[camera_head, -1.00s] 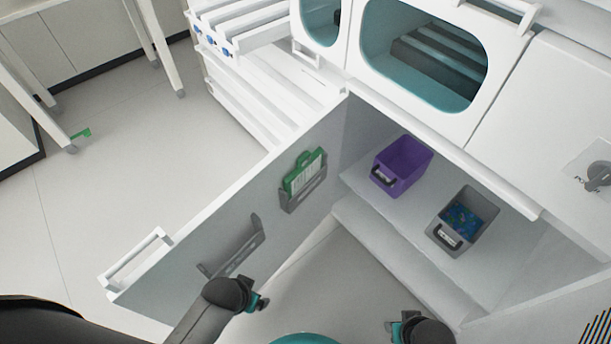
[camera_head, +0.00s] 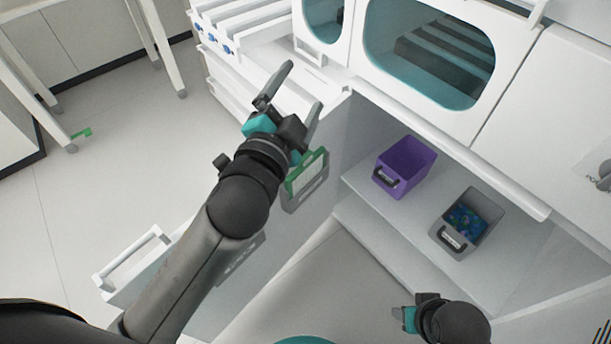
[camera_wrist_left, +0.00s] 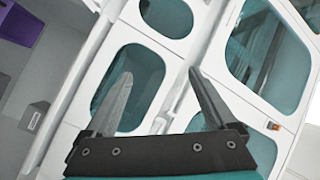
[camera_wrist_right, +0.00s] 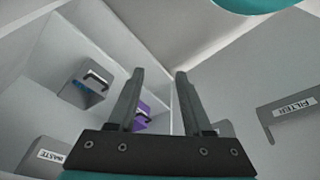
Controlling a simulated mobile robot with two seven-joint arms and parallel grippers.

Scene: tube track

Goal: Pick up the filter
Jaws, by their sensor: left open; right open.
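A green-framed flat piece with a pale face (camera_head: 306,174), which may be the filter, stands in the upper grey holder on the open cabinet door. My left arm partly covers the door and the lower holder. My left gripper (camera_head: 293,98) is open and empty, above the door's top edge and beyond the green piece, touching nothing. In the left wrist view its fingers (camera_wrist_left: 161,75) point at the white machine front. My right gripper (camera_wrist_right: 160,72) is open and empty, low in front of the cabinet. A grey holder labelled FILTER (camera_wrist_right: 293,108) shows at right there; no piece shows in it.
In the open cabinet stand a purple bin (camera_head: 406,165) and a grey bin (camera_head: 465,222) holding blue-green bits. The white machine with oval windows (camera_head: 428,52) rises behind. A slatted white rack (camera_head: 240,20) is at the back left. Floor at left is mostly clear.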

